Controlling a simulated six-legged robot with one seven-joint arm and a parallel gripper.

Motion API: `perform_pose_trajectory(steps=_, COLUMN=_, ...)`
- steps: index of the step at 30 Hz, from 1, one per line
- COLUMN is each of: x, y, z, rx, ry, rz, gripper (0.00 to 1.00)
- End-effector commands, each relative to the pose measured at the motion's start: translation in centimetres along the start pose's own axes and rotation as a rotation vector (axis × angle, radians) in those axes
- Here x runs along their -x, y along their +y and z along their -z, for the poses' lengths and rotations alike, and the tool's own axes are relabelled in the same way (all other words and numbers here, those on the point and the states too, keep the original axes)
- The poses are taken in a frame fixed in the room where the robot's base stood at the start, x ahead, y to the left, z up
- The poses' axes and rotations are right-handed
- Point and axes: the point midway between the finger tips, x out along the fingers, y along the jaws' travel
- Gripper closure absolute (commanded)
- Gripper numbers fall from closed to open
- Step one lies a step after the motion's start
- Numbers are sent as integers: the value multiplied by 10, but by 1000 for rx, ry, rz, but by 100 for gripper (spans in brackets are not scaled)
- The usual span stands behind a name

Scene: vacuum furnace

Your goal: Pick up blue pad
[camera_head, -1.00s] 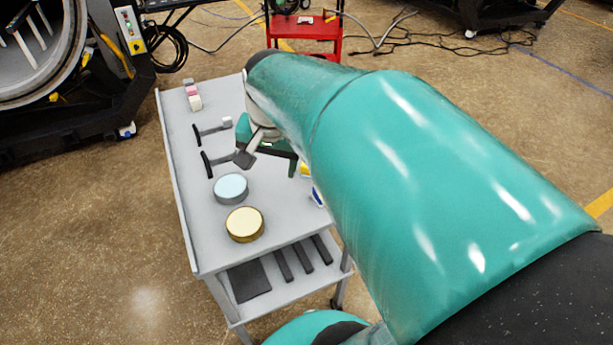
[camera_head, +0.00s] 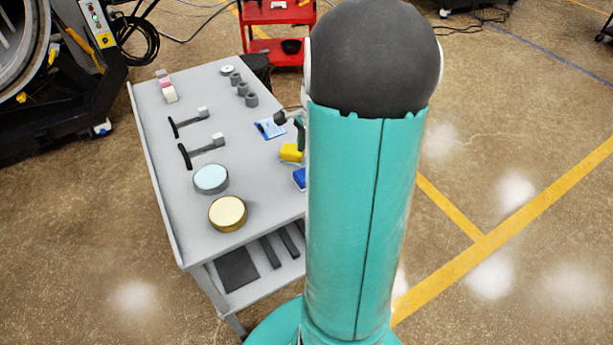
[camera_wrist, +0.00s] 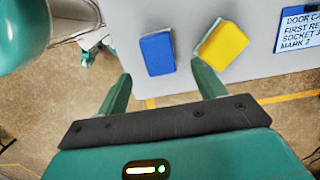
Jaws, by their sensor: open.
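The blue pad (camera_wrist: 158,54) lies on the grey table top near its edge in the wrist view. In the head view the blue pad (camera_head: 299,178) shows at the table's right edge, partly hidden by my arm. A yellow pad (camera_wrist: 224,45) lies beside it to the right; it also shows in the head view (camera_head: 291,153). My gripper (camera_wrist: 163,82) is open and empty. In the wrist view its fingers point toward the table edge, with the blue pad ahead between them and the yellow pad near the right finger. In the head view my arm hides the gripper.
The table (camera_head: 255,211) also holds a gold-lidded tin (camera_head: 228,212), a blue-lidded tin (camera_head: 210,178), two brush-like tools (camera_head: 204,148), grey cylinders (camera_head: 243,88) and a blue printed card (camera_head: 269,128). A red cart (camera_head: 276,15) stands behind. Floor at right is open.

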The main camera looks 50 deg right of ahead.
Motion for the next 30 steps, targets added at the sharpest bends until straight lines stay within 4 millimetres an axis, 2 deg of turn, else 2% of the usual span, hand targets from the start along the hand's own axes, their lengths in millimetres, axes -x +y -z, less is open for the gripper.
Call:
perform_pose_trajectory(steps=3, x=-14, y=0, z=0, rx=0, ry=0, rz=-1, gripper=31)
perform_pose_trajectory(steps=8, x=-26, y=1, z=0, rx=1, ry=0, rz=-1, gripper=31)
perform_pose_trajectory(steps=16, x=-64, y=3, z=-1, rx=1, ry=0, rz=-1, gripper=31)
perform_pose_trajectory(steps=25, x=-69, y=2, z=-1, rx=2, ry=2, rz=1, gripper=31)
perform_pose_trajectory(steps=30, x=-69, y=2, z=-1, rx=2, ry=2, rz=1, gripper=64)
